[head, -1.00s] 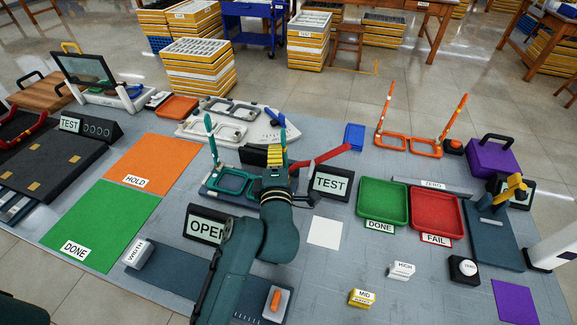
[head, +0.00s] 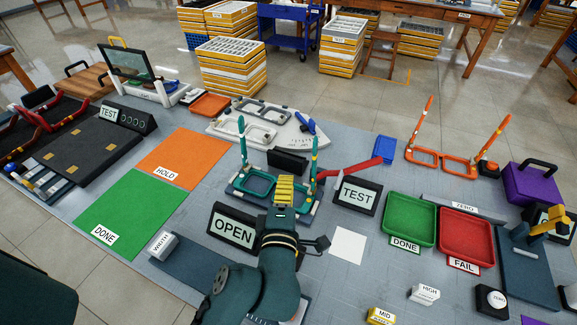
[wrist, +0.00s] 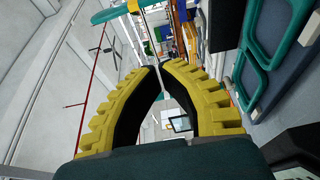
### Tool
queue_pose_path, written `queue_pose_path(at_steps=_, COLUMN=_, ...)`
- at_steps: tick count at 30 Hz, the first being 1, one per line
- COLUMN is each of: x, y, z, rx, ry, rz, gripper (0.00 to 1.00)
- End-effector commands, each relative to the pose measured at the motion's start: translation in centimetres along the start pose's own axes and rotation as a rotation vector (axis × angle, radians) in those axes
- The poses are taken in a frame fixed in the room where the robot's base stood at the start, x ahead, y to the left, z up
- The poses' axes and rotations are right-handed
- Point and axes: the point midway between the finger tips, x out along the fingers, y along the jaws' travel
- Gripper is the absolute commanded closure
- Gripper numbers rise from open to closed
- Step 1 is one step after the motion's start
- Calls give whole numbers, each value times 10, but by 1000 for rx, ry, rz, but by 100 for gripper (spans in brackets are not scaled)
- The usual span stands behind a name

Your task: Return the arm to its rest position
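My gripper (head: 284,182), with yellow ridged fingers, is in the middle of the head view, in front of the teal eyeglass frame (head: 258,185). The frame sits on its dark stand with its temples standing up, and my gripper partly hides it. In the wrist view, the two fingers (wrist: 159,68) bow apart in the middle and come together at their tips. Nothing is visible held between them. Teal frame rims (wrist: 250,85) show at the right of the wrist view, beside the fingers.
An OPEN sign (head: 233,230) stands left of my gripper and a TEST sign (head: 357,195) right. Green (head: 408,218) and red (head: 466,236) trays lie further right. An orange frame (head: 440,160) stands behind them. The green DONE mat (head: 135,210) and orange HOLD mat (head: 183,158) are bare.

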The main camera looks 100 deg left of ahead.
Motion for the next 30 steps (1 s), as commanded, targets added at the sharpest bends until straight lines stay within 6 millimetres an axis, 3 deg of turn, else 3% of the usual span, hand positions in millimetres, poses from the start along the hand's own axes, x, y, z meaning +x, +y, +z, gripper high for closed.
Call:
queue_pose_path(at_steps=11, x=-8, y=0, z=-1, rx=-1, ry=1, rz=0, gripper=100)
queue_pose_path(at_steps=13, x=-11, y=5, z=8, rx=-1, ry=-20, rz=0, gripper=100)
queue_pose_path(at_steps=16, x=-23, y=36, z=48, rx=-29, ry=-116, rz=32, gripper=100)
queue_pose_path(at_steps=20, x=-60, y=98, z=129, rx=-113, ry=-315, rz=91, gripper=100)
queue_pose_path(at_steps=24, x=-125, y=160, z=207, rx=-223, ry=-559, rz=112, gripper=100)
queue_pose_path(at_steps=26, x=-159, y=186, z=234, rx=-228, ry=-664, rz=125, gripper=100)
queue_pose_path(at_steps=30, x=-248, y=247, z=282, rx=-171, ry=-909, rz=191, gripper=100)
